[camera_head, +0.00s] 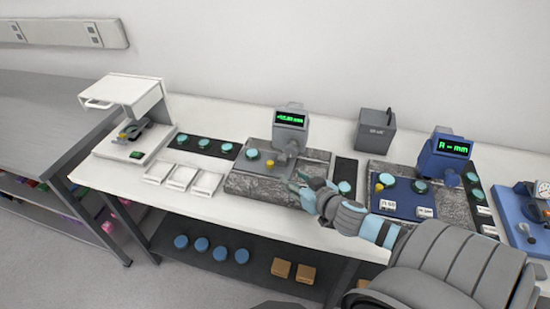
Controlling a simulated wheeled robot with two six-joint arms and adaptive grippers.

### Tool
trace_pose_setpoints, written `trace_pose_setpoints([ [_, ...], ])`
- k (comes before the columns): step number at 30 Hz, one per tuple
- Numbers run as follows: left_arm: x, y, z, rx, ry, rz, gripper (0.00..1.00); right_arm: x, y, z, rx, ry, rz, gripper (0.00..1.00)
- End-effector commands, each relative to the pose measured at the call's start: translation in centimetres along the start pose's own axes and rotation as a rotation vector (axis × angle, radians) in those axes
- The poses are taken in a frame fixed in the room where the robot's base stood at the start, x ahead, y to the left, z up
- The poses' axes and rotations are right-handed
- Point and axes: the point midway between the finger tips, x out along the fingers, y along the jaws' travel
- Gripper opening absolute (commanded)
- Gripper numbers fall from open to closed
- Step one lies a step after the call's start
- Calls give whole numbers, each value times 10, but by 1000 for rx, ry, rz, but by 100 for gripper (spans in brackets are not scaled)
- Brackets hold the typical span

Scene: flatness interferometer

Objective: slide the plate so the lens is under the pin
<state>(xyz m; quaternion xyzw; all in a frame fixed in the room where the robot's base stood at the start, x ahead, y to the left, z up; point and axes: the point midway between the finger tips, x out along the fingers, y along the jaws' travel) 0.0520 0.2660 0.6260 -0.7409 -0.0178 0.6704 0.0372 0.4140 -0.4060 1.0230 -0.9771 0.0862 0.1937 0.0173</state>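In the head view, a grey instrument (291,127) with a green readout stands on a speckled stone base (240,184) at the middle of the bench. On this base are a teal disc-shaped lens (252,154) and a small yellow knob (270,164). The lens is left of the instrument's lower stem. My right gripper (299,184) is over the front right part of the stone base, right of the yellow knob. Its finger opening is unclear. My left gripper is not in view.
A blue instrument (446,155) with a blue plate (404,206) stands right. A white hooded device (126,105) and white trays (182,178) are left. A grey box (375,132) stands behind. Several teal discs lie on a black strip (227,150). Blue discs and orange blocks are on the lower shelf.

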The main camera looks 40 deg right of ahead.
Motion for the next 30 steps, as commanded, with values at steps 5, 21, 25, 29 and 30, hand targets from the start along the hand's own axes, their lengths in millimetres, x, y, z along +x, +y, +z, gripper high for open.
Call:
trace_pose_setpoints([
  [5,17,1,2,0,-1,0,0,46,0,5,11,3,4,39],
  [21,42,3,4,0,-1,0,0,134,-1,4,3,-2,2,39],
  [25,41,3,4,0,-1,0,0,134,-1,3,3,-2,1,39],
  [29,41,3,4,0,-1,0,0,134,-1,3,3,-2,2,23],
  [30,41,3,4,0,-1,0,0,133,-1,3,3,-2,2,16],
])
